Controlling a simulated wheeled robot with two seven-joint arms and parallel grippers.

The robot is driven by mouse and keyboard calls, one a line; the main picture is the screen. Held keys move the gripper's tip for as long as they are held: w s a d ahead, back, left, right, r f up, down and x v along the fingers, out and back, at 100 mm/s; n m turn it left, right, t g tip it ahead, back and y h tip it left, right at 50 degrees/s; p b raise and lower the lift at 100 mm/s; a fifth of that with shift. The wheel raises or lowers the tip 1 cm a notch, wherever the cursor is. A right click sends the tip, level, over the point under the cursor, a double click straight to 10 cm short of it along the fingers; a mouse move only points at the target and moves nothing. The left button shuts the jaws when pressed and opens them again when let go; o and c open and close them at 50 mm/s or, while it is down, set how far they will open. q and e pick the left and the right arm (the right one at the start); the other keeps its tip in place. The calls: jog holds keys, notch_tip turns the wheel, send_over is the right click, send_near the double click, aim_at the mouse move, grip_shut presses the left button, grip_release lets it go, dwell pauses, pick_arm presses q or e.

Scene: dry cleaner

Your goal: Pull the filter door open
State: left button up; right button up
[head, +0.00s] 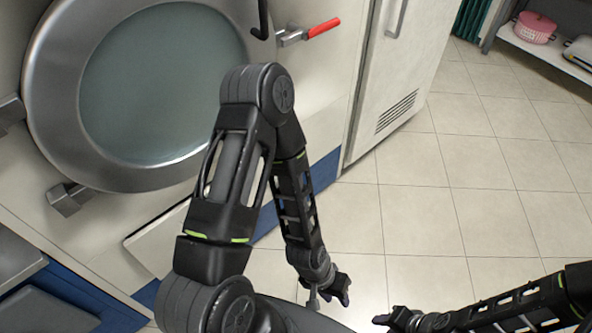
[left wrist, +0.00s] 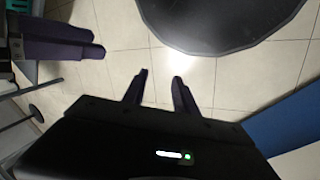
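The pale filter door (head: 158,236) is a flat panel low on the machine, below the big round glass door. Its upper edge looks tilted out from the front; my left arm hides its right part, and I see no handle on it. My left gripper (head: 329,299) hangs over the floor to the right of the panel, apart from it. In the left wrist view its two fingers (left wrist: 159,77) are spread, with only floor between them. My right gripper (head: 388,318) is at the bottom edge, far from the panel; its opening is unclear.
The round glass door (head: 165,85) with its metal rim fills the upper left. A red-handled valve (head: 322,28) juts out near my left elbow. A white cabinet (head: 398,75) stands right of the machine. Open tiled floor (head: 430,205) lies to the right.

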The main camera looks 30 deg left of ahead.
pick_arm(q)
jog(key=w+a+f+n+t+y+b, duration=0.1)
jog(key=w+a+f+b, duration=0.3)
jog(key=w+a+b, duration=0.4)
jog(key=w+a+f+n+t+y+b, duration=0.1)
jog(key=w+a+f+b, duration=0.3)
jog(key=w+a+b, duration=0.45)
jog(key=w+a+r+n+y+b, duration=0.2)
jog(key=w+a, duration=0.3)
jog(key=a, duration=0.3)
jog(key=w+a+r+n+t+y+b, duration=0.1)
jog(key=w+a+r+n+y+b, duration=0.1)
jog(key=a, duration=0.7)
jog(key=w+r+y+b, duration=0.1)
jog(key=w+b, duration=0.1)
jog(key=shift+w+a+r+b, duration=0.3)
jog(key=shift+w+r+b, duration=0.05)
jog(key=shift+w+b, duration=0.05)
jog(key=shift+b+x, duration=0.75)
jog(key=shift+x, duration=3.25)
